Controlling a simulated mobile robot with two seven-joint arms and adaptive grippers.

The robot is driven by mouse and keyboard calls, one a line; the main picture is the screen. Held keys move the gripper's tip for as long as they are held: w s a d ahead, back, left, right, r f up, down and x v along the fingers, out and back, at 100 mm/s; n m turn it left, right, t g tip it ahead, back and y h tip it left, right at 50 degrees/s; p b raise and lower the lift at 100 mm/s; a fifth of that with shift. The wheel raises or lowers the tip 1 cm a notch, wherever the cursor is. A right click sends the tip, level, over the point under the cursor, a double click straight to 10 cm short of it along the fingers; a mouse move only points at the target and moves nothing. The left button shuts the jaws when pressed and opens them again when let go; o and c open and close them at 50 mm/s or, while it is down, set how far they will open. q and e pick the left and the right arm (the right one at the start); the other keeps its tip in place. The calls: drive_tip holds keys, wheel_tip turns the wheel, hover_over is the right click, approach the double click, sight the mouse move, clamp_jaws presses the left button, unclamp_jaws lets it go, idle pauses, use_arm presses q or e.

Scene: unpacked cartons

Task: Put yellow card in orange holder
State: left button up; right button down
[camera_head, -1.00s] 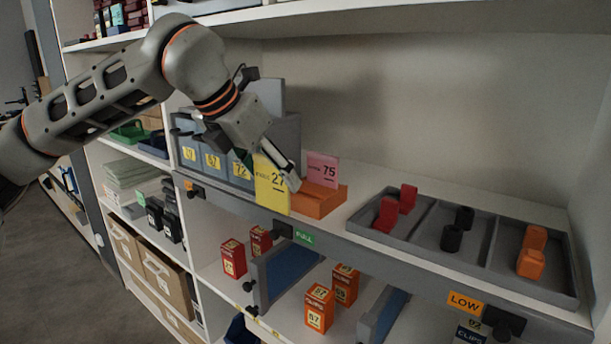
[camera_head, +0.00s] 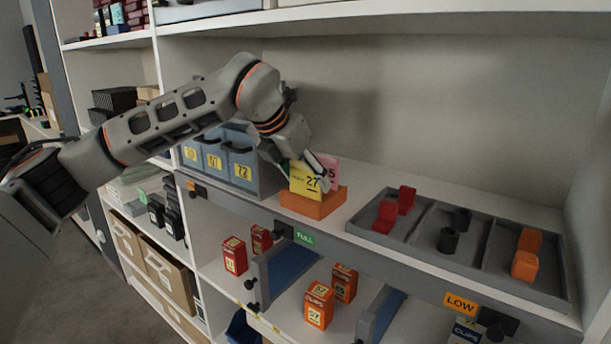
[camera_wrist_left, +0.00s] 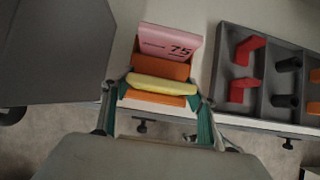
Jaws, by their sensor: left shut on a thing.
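The yellow card (camera_head: 306,180), marked 27, is upright in my left gripper (camera_head: 318,172), which is shut on it. In the left wrist view the yellow card (camera_wrist_left: 161,84) shows edge-on between the two fingers (camera_wrist_left: 158,98). The orange holder (camera_head: 313,203) is a low block on the shelf. The card is over the holder's front part, its lower edge at or just above the holder's top; I cannot tell whether it is seated. A pink card (camera_wrist_left: 168,42), marked 75, stands in the holder behind it. My right gripper is out of view.
A grey bin unit (camera_head: 222,158) with numbered yellow labels stands left of the holder. A grey divided tray (camera_head: 476,243) with red, black and orange pieces lies to the right. The shelf's front edge carries a green FULL label (camera_head: 304,237).

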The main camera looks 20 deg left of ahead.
use_arm(q)
drive_tip(key=shift+f, duration=0.15)
drive_tip(key=o, duration=1.1)
drive_tip(key=shift+c, duration=0.2)
drive_tip(key=shift+r, duration=0.35)
drive_tip(key=v, duration=1.1)
drive_tip(key=shift+s+r+b, duration=0.25)
drive_tip(key=shift+s+b, duration=0.1)
drive_tip(key=shift+b, duration=0.05)
